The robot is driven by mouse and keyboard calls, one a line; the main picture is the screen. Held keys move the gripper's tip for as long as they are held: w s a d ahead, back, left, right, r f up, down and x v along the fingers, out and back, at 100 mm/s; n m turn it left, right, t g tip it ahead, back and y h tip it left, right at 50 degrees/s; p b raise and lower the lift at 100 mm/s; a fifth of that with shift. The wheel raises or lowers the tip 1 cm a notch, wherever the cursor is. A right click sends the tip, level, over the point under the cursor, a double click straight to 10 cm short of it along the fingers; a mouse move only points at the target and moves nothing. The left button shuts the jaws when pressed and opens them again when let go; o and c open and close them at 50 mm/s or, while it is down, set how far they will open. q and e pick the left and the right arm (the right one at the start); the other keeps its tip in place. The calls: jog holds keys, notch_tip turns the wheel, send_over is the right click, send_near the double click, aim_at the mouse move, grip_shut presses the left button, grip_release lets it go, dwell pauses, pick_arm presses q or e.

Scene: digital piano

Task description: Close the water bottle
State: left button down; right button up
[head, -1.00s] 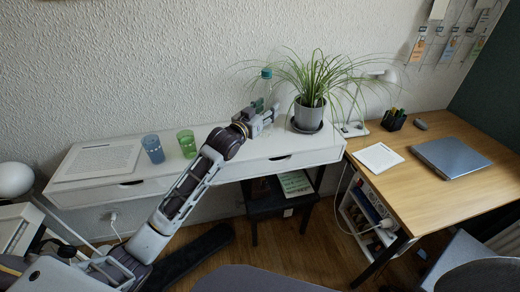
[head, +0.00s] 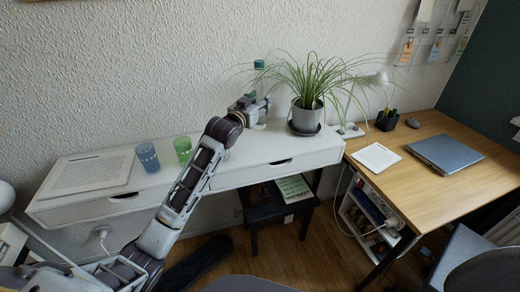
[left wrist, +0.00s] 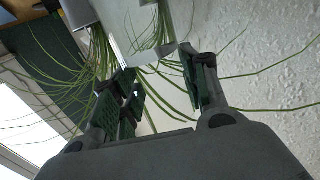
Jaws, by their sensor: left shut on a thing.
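The water bottle shows in the head view as a teal cap (head: 259,64) above my left gripper (head: 250,105). The clear body below the cap is hard to make out against the wall, so I cannot tell whether the cap sits fully on it. My left gripper is shut on the bottle, above the back of the white desk and left of the potted plant. In the left wrist view a pale, see-through surface, likely the bottle (left wrist: 145,28), shows beyond the two dark green finger pads (left wrist: 160,92). My right gripper is out of view.
A potted plant (head: 306,117) stands right of the gripper, its long leaves spreading near it. A blue cup (head: 148,157), a green cup (head: 183,150) and a paper sheet (head: 88,173) lie left on the white desk (head: 235,176). A wooden desk holds a laptop (head: 445,153).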

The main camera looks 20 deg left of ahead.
pick_arm(q)
jog(key=shift+f+b, duration=0.3)
jog(key=shift+f, duration=2.2)
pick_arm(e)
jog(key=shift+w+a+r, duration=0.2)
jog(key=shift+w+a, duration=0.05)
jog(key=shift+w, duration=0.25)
pick_arm(q)
jog(key=shift+f, duration=0.1)
